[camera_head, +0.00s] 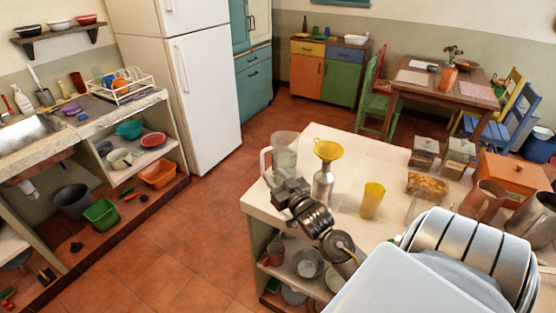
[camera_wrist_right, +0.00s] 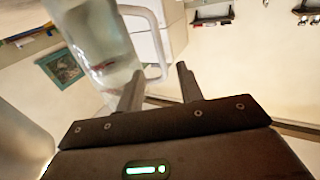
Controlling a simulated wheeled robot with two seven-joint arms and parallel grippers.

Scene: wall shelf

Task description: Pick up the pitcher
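The pitcher (camera_head: 285,148) is a clear, glass-like jug standing near the left corner of the white counter, its handle on the left. My right gripper (camera_head: 277,180) is in front of it, close to the handle side. In the right wrist view the pitcher (camera_wrist_right: 98,42) fills the upper left, and its pale handle (camera_wrist_right: 158,38) hangs above the gap between my open fingers (camera_wrist_right: 159,82). The handle's lower end shows in that gap; I cannot tell whether the fingers touch it. The pitcher's base is partly hidden by my gripper. My left gripper is not in view.
Close right of the pitcher stands a metal bottle (camera_head: 323,186) with a yellow funnel (camera_head: 327,149) on top. A yellow cup (camera_head: 372,200) and several jars stand farther right. The counter (camera_head: 372,150) is bare behind the cup. Brown tiled floor lies left of the counter.

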